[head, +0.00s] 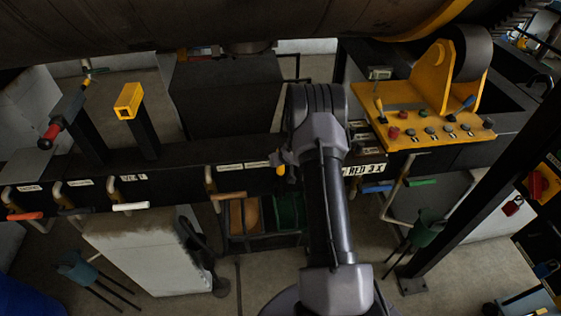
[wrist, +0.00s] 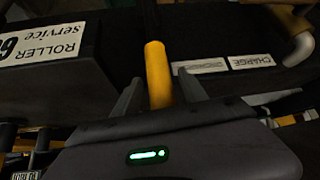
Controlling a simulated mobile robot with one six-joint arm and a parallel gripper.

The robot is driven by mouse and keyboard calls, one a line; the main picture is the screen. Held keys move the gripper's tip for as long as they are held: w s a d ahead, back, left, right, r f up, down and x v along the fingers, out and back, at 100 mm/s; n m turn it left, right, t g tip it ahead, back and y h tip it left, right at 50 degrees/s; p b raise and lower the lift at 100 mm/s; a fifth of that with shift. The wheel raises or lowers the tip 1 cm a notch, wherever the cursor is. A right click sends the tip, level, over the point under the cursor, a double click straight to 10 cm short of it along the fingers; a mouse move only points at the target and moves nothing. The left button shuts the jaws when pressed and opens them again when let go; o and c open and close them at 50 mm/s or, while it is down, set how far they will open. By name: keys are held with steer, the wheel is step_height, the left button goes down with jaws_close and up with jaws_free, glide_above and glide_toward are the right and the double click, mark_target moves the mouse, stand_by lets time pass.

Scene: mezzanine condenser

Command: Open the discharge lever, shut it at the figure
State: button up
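A lever with a yellow grip (wrist: 158,75) stands between my gripper's fingers in the wrist view. My gripper (wrist: 160,92) looks open, one finger on each side of the grip, with narrow dark gaps beside it. My arm hides part of that area. In the wrist view a pale label (wrist: 200,66), too blurred to read surely, lies right of the grip, beside a CHARGE label (wrist: 251,61). I see no readable figure display for this lever.
Levers with orange (head: 229,196), white (head: 130,206) and green (head: 422,182) grips hang along the rail (head: 190,183). A yellow control panel (head: 425,128) stands at right. A ROLLER service sign (wrist: 45,43) is at left in the wrist view. A large drum (head: 200,22) hangs overhead.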

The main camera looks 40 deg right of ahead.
steer(key=shift+s, duration=0.1)
steer(key=v, duration=1.7)
steer(key=shift+r, duration=0.3)
